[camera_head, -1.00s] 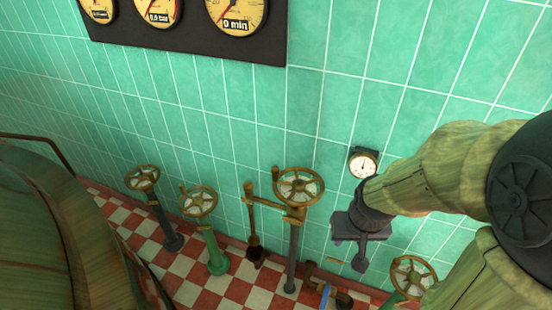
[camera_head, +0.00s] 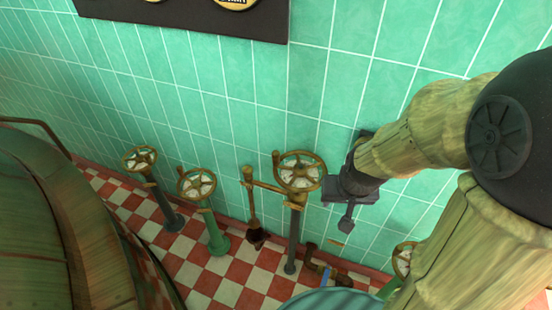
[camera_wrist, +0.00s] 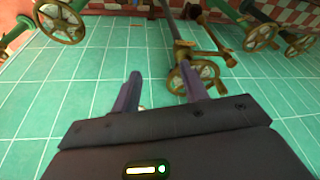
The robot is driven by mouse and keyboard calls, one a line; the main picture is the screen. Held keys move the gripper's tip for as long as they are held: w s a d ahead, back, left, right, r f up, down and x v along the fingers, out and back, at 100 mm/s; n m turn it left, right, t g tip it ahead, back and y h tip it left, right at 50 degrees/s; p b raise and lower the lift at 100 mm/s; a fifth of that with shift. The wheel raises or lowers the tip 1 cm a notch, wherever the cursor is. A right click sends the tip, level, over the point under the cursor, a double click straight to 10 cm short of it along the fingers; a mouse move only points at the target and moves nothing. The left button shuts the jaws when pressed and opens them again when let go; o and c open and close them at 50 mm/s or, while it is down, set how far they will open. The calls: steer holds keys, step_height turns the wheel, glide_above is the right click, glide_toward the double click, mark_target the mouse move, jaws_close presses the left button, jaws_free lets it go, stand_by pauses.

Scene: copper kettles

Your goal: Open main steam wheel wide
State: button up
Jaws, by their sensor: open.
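A large brass handwheel (camera_head: 300,172) stands on a dark post near the wall, with a side bracket. It also shows in the wrist view (camera_wrist: 193,77), beyond my fingers and nearest the right one. No label tells which wheel is main steam. A brass wheel on a green post (camera_head: 197,184) and one on a dark post (camera_head: 140,159) stand to its left. Another wheel (camera_head: 403,259) at the right is partly hidden by my arm. My gripper (camera_wrist: 168,82) is open and empty. In the head view it is just right of the large wheel, apart from it.
A green tiled wall (camera_head: 220,120) runs behind the wheels, above a red and white checked floor (camera_head: 225,292). A big rounded vessel (camera_head: 40,230) fills the left. Low pipework (camera_head: 325,268) lies near the floor.

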steer(key=w+a+f+m+t+b, duration=0.25)
steer(key=w+a+f, duration=0.35)
steer(key=w+a, duration=0.4)
steer(key=m+t+h+b, duration=0.2)
steer(key=t+h+b, duration=0.3)
steer(key=t+h, duration=0.15)
glide_toward(274, 161)
step_height(274, 161, down, 4)
steer(key=s+a+m+t+h+b, duration=0.1)
steer(key=s+a+t+h, duration=0.1)
steer(key=s+a+h, duration=0.1)
steer(key=shift+s+a+r+t+b, duration=0.25)
steer(key=shift+s+a+t+b, duration=0.15)
steer(key=shift+s+a, duration=0.55)
steer(key=shift+d+m+h, duration=0.25)
steer(key=p+x, duration=0.1)
steer(key=x, duration=1.6)
steer(key=shift+a, duration=0.1)
